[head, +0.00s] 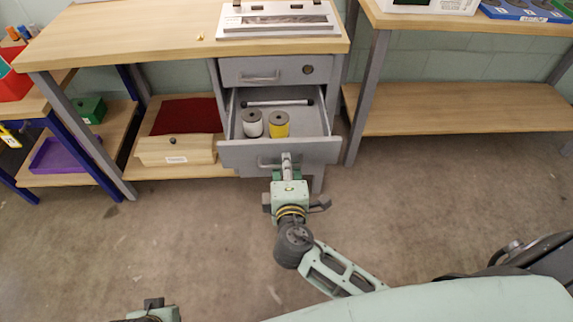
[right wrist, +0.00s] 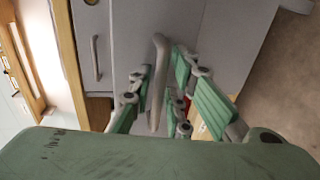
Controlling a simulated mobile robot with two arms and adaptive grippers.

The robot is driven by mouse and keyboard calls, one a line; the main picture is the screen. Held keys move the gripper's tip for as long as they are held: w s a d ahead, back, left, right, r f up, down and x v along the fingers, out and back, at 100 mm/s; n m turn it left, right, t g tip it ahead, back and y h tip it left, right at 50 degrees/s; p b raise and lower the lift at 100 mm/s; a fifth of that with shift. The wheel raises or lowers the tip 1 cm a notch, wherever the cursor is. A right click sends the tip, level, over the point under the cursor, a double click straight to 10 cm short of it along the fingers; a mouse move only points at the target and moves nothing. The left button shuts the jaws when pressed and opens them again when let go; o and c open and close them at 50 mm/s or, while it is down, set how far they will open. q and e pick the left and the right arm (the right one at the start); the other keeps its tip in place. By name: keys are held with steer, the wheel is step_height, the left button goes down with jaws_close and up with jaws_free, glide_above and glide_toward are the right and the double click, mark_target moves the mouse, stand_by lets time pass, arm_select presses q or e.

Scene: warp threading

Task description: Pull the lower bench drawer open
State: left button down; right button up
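The lower bench drawer (head: 235,155) stands pulled out from the grey drawer unit under the wooden bench. Inside it are a white spool (head: 252,123), a yellow spool (head: 279,124) and a dark-ended rod (head: 278,102). My right gripper (head: 288,160) is at the drawer's front. In the right wrist view, the drawer's grey bar handle (right wrist: 158,80) lies between the two fingers of this gripper (right wrist: 162,88). I cannot tell whether both fingers press on it. My left gripper (head: 153,306) is at the bottom edge, partly cut off, away from the drawer.
The upper drawer (head: 240,70) above is shut; its handle (right wrist: 95,58) shows in the right wrist view. A wooden box (head: 176,149) stands on the shelf left of the unit. A bench leg (head: 367,95) stands close on the right. The floor (head: 430,200) in front is clear.

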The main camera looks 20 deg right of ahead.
steer(key=v, duration=1.2)
